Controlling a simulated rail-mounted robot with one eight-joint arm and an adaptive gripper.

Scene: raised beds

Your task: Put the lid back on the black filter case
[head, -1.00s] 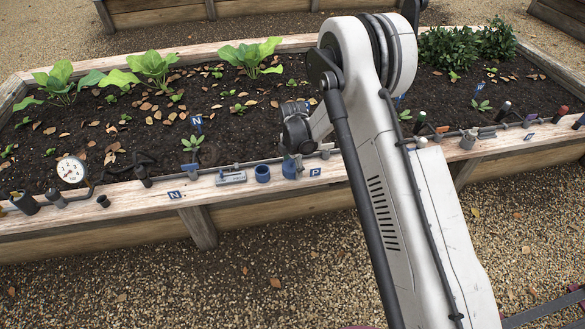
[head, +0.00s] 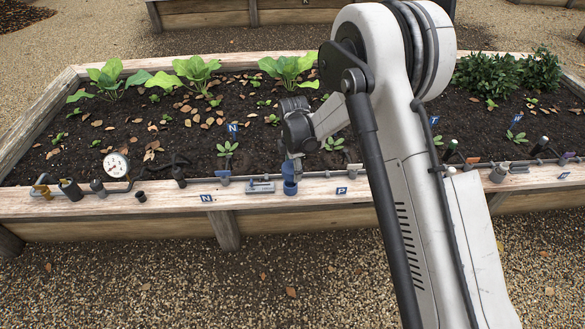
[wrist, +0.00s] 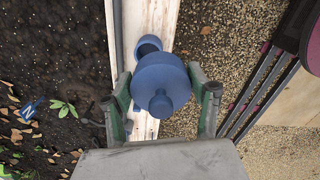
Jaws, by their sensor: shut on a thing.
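My gripper (wrist: 162,98) is shut on a blue round lid with a knob (wrist: 160,76), one finger on each side of it. In the head view the lid (head: 288,168) hangs under my gripper, just above an open blue cup (head: 290,187) on the bed's wooden ledge. In the wrist view the cup (wrist: 148,44) shows partly behind the lid. Whether lid and cup touch cannot be told. This cup looks blue, not black. A dark cylinder (head: 70,189) stands far left on the ledge; I cannot tell whether it is the filter case.
The wooden ledge (head: 242,198) carries a thin pipe, a pressure gauge (head: 116,166), a grey bracket (head: 261,187), a small black cup (head: 141,196) and blue tags N (head: 206,198) and P (head: 341,190). Seedlings (head: 227,149) grow just behind. Gravel (head: 180,270) in front is clear.

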